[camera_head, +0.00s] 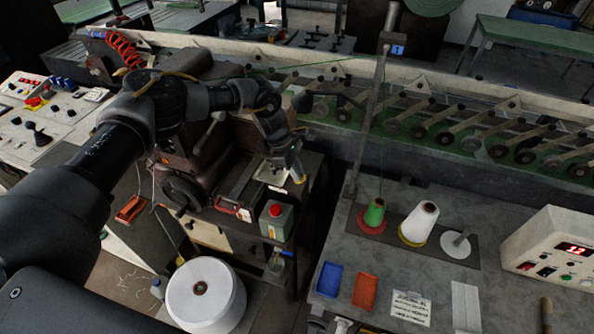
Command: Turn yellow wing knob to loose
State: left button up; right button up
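My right gripper is not in view.
A green can with a red cap (276,219) stands just below the gripper. The grey table (430,265) at right holds a green cone (375,212), a white cone (419,223), blue and orange trays and a control box (552,248). A large white roll (206,295) stands in front.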

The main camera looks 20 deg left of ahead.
pick_arm(q)
jog(key=shift+n, duration=0.3)
grip_shut()
jog(key=shift+f+n+t+b, duration=0.1)
jog(key=shift+n+t+b, duration=0.3)
jog(key=shift+n+b, duration=0.15)
jog(key=n+t+b, duration=0.1)
jog(key=n, duration=0.2)
jog(key=shift+s+b, duration=0.15)
jog(key=shift+b, duration=0.2)
jog(key=n+t, duration=0.1)
jog(key=n, duration=0.1)
jog(key=n+y+b, duration=0.1)
jog(key=n, duration=0.2)
jog(key=shift+s+d+t, duration=0.1)
jog(key=shift+t, duration=0.3)
jog(key=n+y, duration=0.1)
jog(key=n, duration=0.2)
jog(key=shift+d+t, duration=0.1)
jog(key=shift+t, duration=0.3)
jog(key=n, duration=0.1)
jog(key=n+y, duration=0.1)
jog(key=shift+r+n+p, duration=0.2)
jog(key=shift+n+p, duration=0.1)
jog(key=shift+n, duration=0.05)
jog(key=shift+f+n+y+p, duration=0.1)
jog(key=shift+n+y+p, duration=0.5)
jog(key=shift+n, duration=0.7)
